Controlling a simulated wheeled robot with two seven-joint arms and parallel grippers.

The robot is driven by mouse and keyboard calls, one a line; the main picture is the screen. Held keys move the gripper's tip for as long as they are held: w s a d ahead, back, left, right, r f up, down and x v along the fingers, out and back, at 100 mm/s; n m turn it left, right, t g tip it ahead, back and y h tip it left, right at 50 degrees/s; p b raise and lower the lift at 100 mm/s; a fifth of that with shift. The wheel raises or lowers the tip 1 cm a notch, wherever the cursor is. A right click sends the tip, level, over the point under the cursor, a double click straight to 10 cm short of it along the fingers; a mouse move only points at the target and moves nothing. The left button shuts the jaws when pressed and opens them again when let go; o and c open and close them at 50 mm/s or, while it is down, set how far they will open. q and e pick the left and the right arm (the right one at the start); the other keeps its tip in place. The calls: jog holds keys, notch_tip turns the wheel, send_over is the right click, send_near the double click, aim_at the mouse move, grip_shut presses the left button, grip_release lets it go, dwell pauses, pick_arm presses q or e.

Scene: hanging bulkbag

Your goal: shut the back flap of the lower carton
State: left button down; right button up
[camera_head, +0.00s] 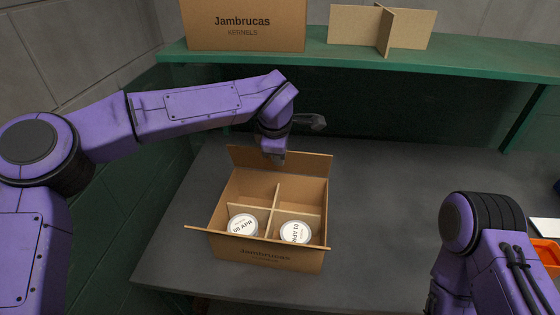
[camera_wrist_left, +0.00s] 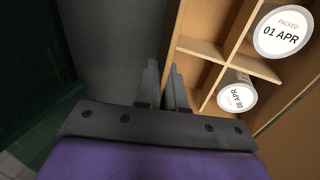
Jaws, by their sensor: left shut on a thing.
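The lower carton (camera_head: 228,190), open and brown, stands on the grey worktop. Its back flap (camera_head: 310,166) stands up along the far edge. My left gripper (camera_head: 274,157) reaches down at the middle of this flap and is shut on it. In the left wrist view the two fingers (camera_wrist_left: 165,88) are close together beside the carton's wall; the flap between them is hard to make out. The front flap (camera_head: 285,240) is open, seen nearly edge-on. Inside are a cardboard divider (camera_head: 274,207) and two white-lidded jars (camera_head: 243,224) (camera_head: 295,232) in the near compartments. My right gripper is out of view.
A green shelf (camera_head: 350,57) runs above the back of the worktop (camera_head: 400,190). It bears a closed "Jambrucas" carton (camera_head: 243,25) and a cardboard divider (camera_head: 355,25). An orange bin (camera_head: 547,255) shows at the right edge. The worktop right of the carton is clear.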

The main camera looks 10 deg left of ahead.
pick_arm(q)
jog(key=s+f+t+b, duration=0.1)
jog(key=b, duration=0.2)
jog(key=s+t+b, duration=0.1)
jog(key=t+b, duration=0.1)
jog(key=b, duration=0.1)
jog(key=shift+s+a+f, duration=0.1)
jog(key=shift+s+f, duration=0.05)
jog(key=shift+f, duration=0.25)
jog(key=shift+s+t+b, duration=0.35)
jog(key=shift+t+b, duration=0.45)
jog(key=shift+b, duration=0.1)
jog(key=c, duration=1.3)
grip_release()
jog(key=shift+r, duration=0.1)
jog(key=v, duration=1)
jog(key=shift+s+a+r, duration=0.1)
jog(key=shift+s+a, duration=0.05)
jog(key=shift+a, duration=0.05)
